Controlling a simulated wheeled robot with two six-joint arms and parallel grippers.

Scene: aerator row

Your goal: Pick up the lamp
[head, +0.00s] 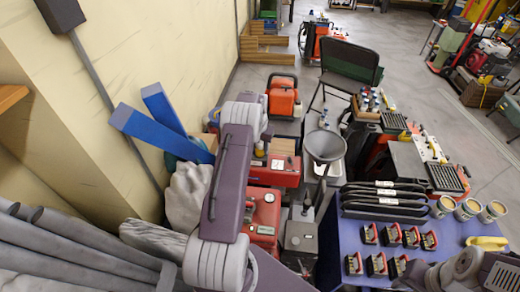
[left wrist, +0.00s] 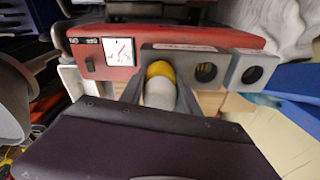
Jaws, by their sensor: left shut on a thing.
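The lamp (left wrist: 160,72) shows in the left wrist view as a yellow rounded end on a whitish cylinder. It is at a grey bracket with round holes (left wrist: 222,68) on the front of a red machine (left wrist: 105,52). My left gripper (left wrist: 160,92) has its dark fingers on both sides of the lamp and is shut on it. Whether the lamp still sits in the bracket I cannot tell. In the head view the red machine (head: 272,172) is right of my left arm, which hides part of it. My right gripper is not in view; only part of that arm shows at lower right.
A grey funnel (head: 325,146) stands close to the right of the red machine. Blue beams (head: 160,130) lean near the wall at left, above a grey sack (head: 187,192). A blue table (head: 345,235) with black trays and red-black blocks is at lower right.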

